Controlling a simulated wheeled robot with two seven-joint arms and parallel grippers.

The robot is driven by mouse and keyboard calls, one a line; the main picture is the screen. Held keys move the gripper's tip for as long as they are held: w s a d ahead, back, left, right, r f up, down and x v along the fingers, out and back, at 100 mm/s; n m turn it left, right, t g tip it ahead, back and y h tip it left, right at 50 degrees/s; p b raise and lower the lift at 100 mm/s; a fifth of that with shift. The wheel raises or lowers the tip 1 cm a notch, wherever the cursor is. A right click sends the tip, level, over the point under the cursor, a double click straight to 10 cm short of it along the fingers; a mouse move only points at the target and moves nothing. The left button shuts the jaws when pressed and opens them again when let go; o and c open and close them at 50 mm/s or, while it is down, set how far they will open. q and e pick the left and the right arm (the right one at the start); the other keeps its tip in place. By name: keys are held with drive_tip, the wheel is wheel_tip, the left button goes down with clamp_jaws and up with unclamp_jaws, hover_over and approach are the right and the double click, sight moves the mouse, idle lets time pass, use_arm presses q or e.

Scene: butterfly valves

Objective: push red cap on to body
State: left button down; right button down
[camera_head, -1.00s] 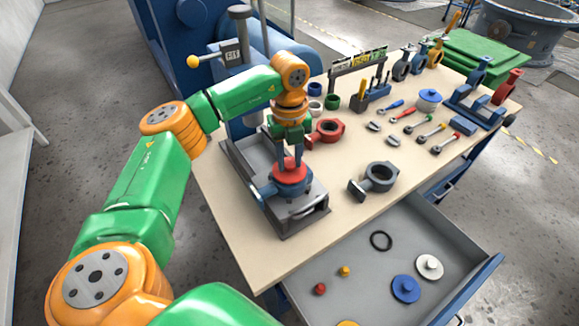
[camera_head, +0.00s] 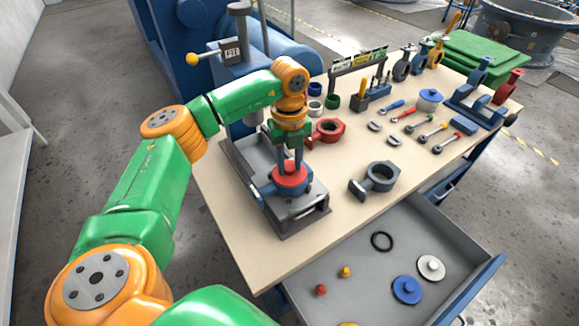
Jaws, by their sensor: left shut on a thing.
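The red cap (camera_head: 290,181) is a round disc lying flat on top of the blue body (camera_head: 266,189), most of which it hides. The body sits in a grey fixture (camera_head: 304,214) at the left part of the workbench. My left gripper (camera_head: 291,166) points straight down over the cap. Its fingers are shut on the cap's upright stem, which is mostly hidden between them. I cannot tell whether any gap is left between cap and body. My right gripper is not in view.
A grey valve body (camera_head: 376,178) and a red ring part (camera_head: 328,131) lie on the bench (camera_head: 345,215). Hand tools lie farther right. An open drawer (camera_head: 455,280) at the front holds a blue disc (camera_head: 407,289), a white disc (camera_head: 431,267) and small knobs.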

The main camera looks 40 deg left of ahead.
sight(290, 167)
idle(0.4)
use_arm(q)
drive_tip(key=shift+r+p, duration=0.1)
drive_tip(key=shift+p, duration=0.2)
idle(0.3)
drive_tip(key=shift+c, duration=2.4)
unclamp_jaws()
drive_tip(key=shift+r, duration=0.1)
wheel_tip(290, 167, up, 7)
drive_tip(key=p, duration=0.6)
drive_tip(key=shift+p, duration=0.3)
